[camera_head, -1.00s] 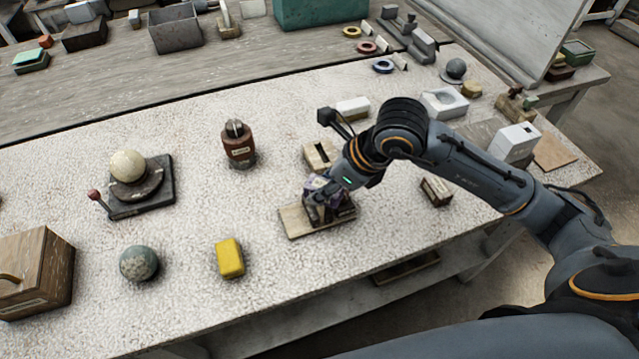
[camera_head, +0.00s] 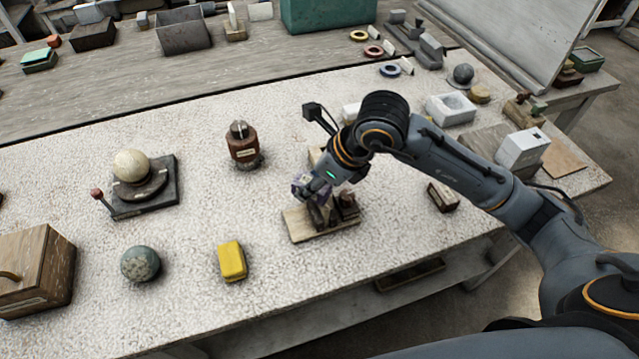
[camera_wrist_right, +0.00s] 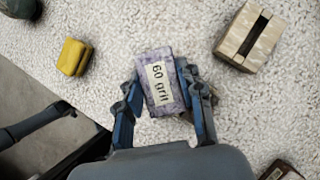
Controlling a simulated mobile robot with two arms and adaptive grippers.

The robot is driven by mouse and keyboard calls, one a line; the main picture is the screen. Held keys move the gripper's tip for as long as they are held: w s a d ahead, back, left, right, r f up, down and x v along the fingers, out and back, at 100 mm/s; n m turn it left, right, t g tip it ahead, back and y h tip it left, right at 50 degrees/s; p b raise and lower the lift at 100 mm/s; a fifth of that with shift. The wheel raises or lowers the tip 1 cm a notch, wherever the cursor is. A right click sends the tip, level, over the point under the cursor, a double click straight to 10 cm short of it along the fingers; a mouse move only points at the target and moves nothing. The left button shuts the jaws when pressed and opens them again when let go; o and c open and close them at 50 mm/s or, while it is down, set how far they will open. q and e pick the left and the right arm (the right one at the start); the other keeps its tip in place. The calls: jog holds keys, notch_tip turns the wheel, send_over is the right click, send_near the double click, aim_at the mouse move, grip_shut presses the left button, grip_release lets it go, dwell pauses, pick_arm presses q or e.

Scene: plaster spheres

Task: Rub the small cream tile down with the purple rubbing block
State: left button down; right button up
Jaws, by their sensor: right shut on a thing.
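The purple rubbing block (camera_wrist_right: 163,82), with a "60 grit" label, is between the blue fingers of my right gripper (camera_wrist_right: 163,92), which is shut on it. In the head view the purple block (camera_head: 303,184) is in the right gripper, just above and left of dark uprights on a pale wooden board (camera_head: 296,228). I cannot tell for certain which thing is the small cream tile. A cream block with a dark slot (camera_wrist_right: 248,38) lies to the upper right in the wrist view, apart from the gripper. My left gripper is not in view.
A yellow block (camera_head: 232,260) and a speckled sphere (camera_head: 140,264) lie left of the board. A brown jar (camera_head: 242,147) stands behind. A dark red block (camera_head: 443,197) lies to the right. A cream sphere (camera_head: 131,166) sits on a dark stand. Speckled tabletop between them is free.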

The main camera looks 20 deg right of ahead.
aim_at(328, 195)
jog(key=shift+f, duration=0.1)
jog(key=shift+s+d, duration=0.1)
jog(key=shift+s+d+b, duration=0.3)
jog(key=shift+d+b, duration=0.1)
jog(key=shift+s+d, duration=0.4)
jog(key=shift+s, duration=0.05)
jog(key=shift+s+d+b, duration=0.45)
jog(key=shift+d, duration=0.1)
jog(key=shift+s+d, duration=0.15)
jog(key=shift+s, duration=0.05)
jog(key=shift+w+a+b, duration=0.35)
jog(key=shift+w+a, duration=1.15)
jog(key=shift+a, duration=0.1)
jog(key=shift+s+d, duration=0.1)
jog(key=shift+d, duration=0.05)
